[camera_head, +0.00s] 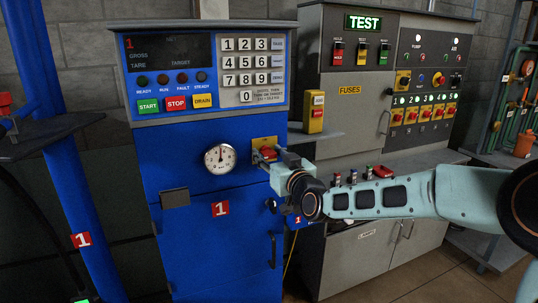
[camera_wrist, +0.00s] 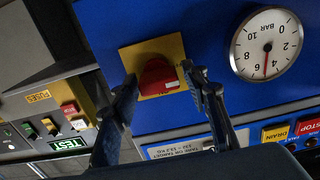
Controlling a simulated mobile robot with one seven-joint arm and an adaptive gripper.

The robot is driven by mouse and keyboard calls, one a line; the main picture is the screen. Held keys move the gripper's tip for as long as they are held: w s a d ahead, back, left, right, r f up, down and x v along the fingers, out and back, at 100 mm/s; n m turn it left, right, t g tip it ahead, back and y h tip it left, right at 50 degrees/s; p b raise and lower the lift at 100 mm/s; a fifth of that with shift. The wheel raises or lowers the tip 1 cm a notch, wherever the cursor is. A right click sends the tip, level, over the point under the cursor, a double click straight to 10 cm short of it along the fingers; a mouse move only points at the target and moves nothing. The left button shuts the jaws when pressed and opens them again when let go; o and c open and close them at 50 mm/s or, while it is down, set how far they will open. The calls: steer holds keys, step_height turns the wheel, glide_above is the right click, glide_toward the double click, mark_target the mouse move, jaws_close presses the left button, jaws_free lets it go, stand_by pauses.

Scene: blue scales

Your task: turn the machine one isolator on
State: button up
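The machine one isolator is a red rotary knob on a yellow plate (camera_wrist: 157,77), on the front of the blue cabinet marked 1 (camera_head: 180,240). In the head view the isolator (camera_head: 266,153) is partly hidden behind my gripper (camera_head: 276,163). In the wrist view, which is turned roughly upside down, my gripper (camera_wrist: 158,80) is open. Its two dark fingers stand apart, one on either side of the red knob. I cannot tell whether either finger touches the knob. The display (camera_head: 168,53) on the cabinet is dark apart from a red 1.
A round pressure gauge (camera_head: 220,158) sits beside the isolator. Above are a keypad (camera_head: 252,65) and START, STOP and DRAIN buttons. A yellow switch box (camera_head: 314,112) and a grey TEST cabinet (camera_head: 346,90) stand to the right. A small shelf with buttons lies behind my arm.

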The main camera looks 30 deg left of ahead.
steer(key=c, duration=0.9)
steer(key=shift+o, duration=0.2)
steer(key=shift+f+m+b, duration=0.15)
steer(key=shift+m+b, duration=0.55)
steer(key=m+b, duration=0.3)
steer(key=m, duration=0.2)
steer(key=shift+w+d+b, duration=0.15)
steer(key=shift+b, duration=0.25)
steer(key=m+b, duration=0.4)
steer(key=m, duration=0.2)
steer(key=m+b, duration=0.3)
steer(key=m, duration=0.2)
steer(key=shift+w, duration=0.1)
steer(key=shift+m, duration=0.4)
